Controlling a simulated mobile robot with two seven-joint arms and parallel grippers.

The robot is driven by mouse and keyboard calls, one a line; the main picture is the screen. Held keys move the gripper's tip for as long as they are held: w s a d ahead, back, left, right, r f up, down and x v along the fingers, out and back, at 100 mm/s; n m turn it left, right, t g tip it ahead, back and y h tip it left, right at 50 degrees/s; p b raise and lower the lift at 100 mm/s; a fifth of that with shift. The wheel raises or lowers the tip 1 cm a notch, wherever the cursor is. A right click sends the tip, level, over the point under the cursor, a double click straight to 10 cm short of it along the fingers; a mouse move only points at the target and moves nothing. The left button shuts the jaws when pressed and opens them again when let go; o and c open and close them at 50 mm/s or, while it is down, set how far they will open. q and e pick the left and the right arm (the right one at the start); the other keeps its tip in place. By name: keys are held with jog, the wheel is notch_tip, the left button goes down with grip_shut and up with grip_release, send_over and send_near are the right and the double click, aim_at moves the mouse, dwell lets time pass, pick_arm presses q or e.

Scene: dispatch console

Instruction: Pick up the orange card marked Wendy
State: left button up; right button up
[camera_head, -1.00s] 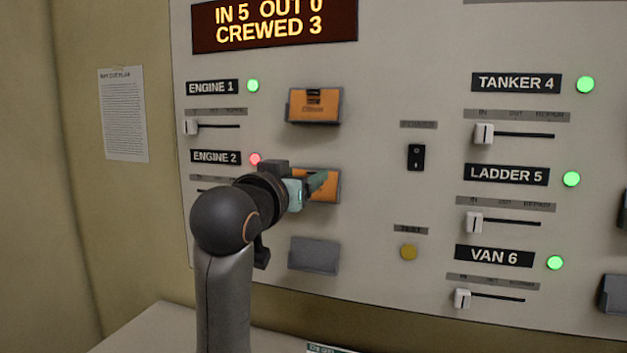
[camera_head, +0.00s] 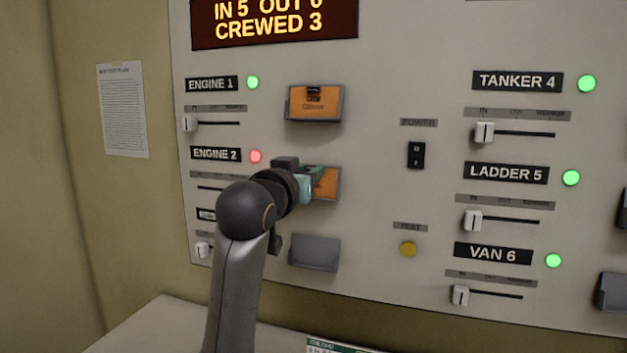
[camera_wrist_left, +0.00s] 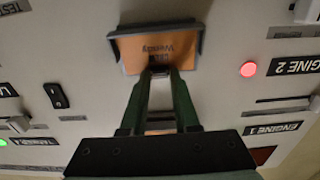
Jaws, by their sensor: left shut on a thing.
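The orange card marked Wendy (camera_wrist_left: 147,49) sits in its dark holder beside the ENGINE 2 label; its text reads upside down in the left wrist view. In the head view the card (camera_head: 329,184) is partly hidden behind my left gripper (camera_head: 318,178). In the left wrist view the green fingers of my left gripper (camera_wrist_left: 160,73) converge on the card's edge and are shut on it. The card is still within the holder (camera_wrist_left: 199,40). My right gripper is not in view.
Another orange card (camera_head: 314,104) sits in the holder above, by ENGINE 1. An empty grey holder (camera_head: 314,253) is just below my gripper. Sliders, a black power switch (camera_head: 416,155) and a yellow button (camera_head: 408,249) are to the right. A pale desk surface (camera_head: 160,325) lies below.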

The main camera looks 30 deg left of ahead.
pick_arm(q)
grip_shut()
jog(key=shift+r, duration=0.1)
